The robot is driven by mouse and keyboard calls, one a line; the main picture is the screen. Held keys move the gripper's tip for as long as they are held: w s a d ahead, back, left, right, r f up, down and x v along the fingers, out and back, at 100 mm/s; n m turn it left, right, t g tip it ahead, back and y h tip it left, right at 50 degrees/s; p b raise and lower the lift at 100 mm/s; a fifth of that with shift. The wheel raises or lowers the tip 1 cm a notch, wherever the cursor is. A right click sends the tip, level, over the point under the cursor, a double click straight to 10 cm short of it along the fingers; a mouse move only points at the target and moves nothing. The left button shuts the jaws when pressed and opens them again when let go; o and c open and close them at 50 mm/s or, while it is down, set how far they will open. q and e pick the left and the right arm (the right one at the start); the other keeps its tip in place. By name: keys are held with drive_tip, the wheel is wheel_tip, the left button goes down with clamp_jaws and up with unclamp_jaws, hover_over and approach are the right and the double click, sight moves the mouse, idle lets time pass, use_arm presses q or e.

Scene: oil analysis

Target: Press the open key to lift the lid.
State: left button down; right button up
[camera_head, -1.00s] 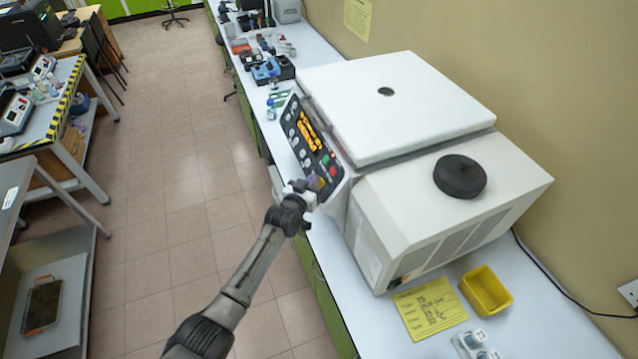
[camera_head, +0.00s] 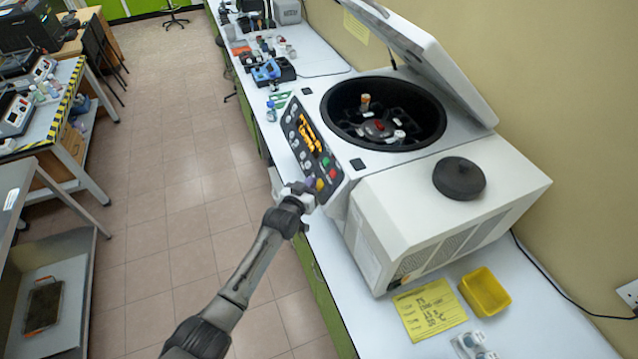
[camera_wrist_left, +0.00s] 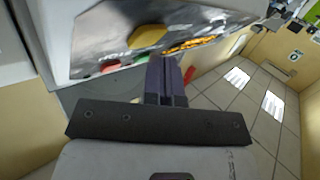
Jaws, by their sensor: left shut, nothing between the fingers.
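A white centrifuge stands on the bench, its lid (camera_head: 425,50) raised and tilted back at the rear. The open round chamber (camera_head: 435,110) shows a rotor (camera_head: 378,128) with an orange-capped tube in it. The control panel (camera_head: 306,140) on its front left face has an orange display and coloured keys, including yellow, green and red ones. My left gripper (camera_head: 312,185) is shut and empty, its tips close to the panel's lower keys. In the left wrist view the shut fingers (camera_wrist_left: 165,80) reach toward the panel near a yellow key (camera_wrist_left: 148,37). I cannot tell whether they touch a key.
A black round knob (camera_head: 459,177) sits on the centrifuge's right part. A yellow note (camera_head: 430,308) and a yellow tray (camera_head: 486,291) lie in front on the bench. A blue device (camera_head: 267,72) stands farther back.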

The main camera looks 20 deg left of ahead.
use_arm(q)
drive_tip(key=shift+s+a+r, duration=0.15)
drive_tip(key=shift+a+r, duration=0.05)
drive_tip(key=shift+r, duration=0.05)
drive_tip(key=s+a+r+p, duration=0.1)
drive_tip(key=p, duration=0.1)
drive_tip(key=s+a+r+p, duration=0.1)
drive_tip(key=a+p, duration=0.1)
drive_tip(key=shift+s+a+r, duration=0.15)
drive_tip(key=shift+s+r, duration=0.1)
idle(0.4)
idle(0.6)
